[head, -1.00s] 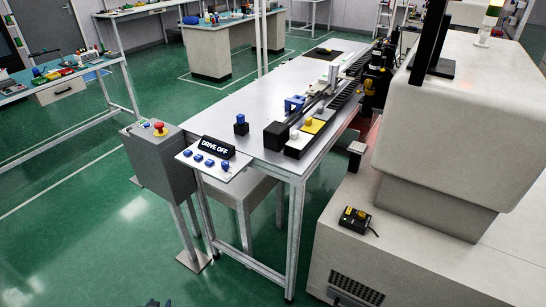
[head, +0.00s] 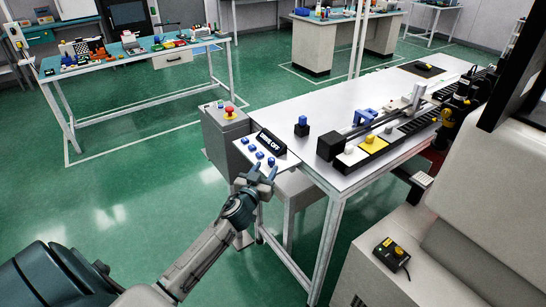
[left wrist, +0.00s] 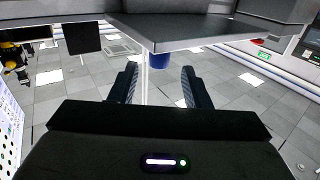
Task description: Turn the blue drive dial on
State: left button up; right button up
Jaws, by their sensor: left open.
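A small panel (head: 283,160) at the near left end of the metal bench carries a row of several blue dials (head: 252,148). A black sign (head: 269,142) behind them reads "DRIVE OFF". I cannot tell which dial is the drive dial. My left gripper (head: 264,170) is open at the panel's front edge, by the right end of the row. In the left wrist view, one blue dial (left wrist: 161,61) shows beyond and between the open fingers (left wrist: 158,84), apart from them. My right gripper is out of view.
A grey box (head: 222,130) with a red emergency button (head: 229,112) stands left of the panel. A blue knob on a black block (head: 302,126) and a rail fixture (head: 375,130) stand on the bench. A large white machine (head: 460,190) is at the right.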

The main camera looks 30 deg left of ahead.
aim_at(270, 163)
pick_arm(q)
jog(key=shift+w+a+p, duration=0.25)
jog(key=shift+w+p, duration=0.05)
jog(key=shift+w, duration=1.05)
jog(key=shift+w+a+p, duration=0.2)
jog(key=shift+w+p, duration=0.1)
jog(key=shift+w, duration=1.05)
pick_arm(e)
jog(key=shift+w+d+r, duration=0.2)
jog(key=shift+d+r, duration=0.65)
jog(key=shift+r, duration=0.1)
pick_arm(q)
jog(key=shift+c, duration=0.4)
grip_shut()
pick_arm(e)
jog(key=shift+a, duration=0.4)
